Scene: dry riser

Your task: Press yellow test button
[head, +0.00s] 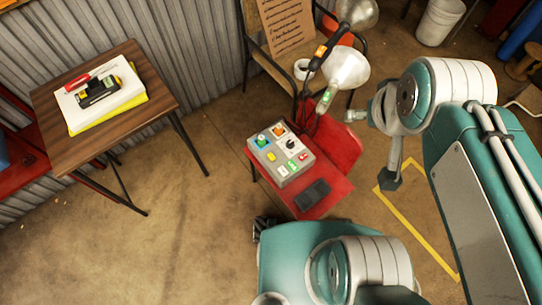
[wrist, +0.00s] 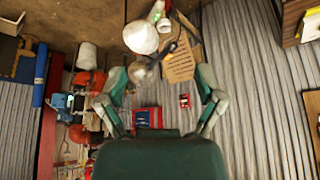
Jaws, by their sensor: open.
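A grey control box (head: 282,157) sits on a red surface in the middle of the head view. Several small coloured buttons and a dark knob are on its top. A small yellow button (head: 271,156) shows near its left side; its label is too small to read. My gripper (wrist: 160,82) is open in the wrist view, its two teal and grey fingers spread with nothing between them. In the head view my arm stands to the right of the box, and the gripper is apart from it. I cannot make out the box's buttons in the wrist view.
A dark flat item (head: 312,194) lies beside the box on the red surface (head: 337,186). A lamp with a pale shade (head: 346,68) stands behind it. A wooden table (head: 152,82) with papers is at left. Open concrete floor (head: 150,240) lies front left.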

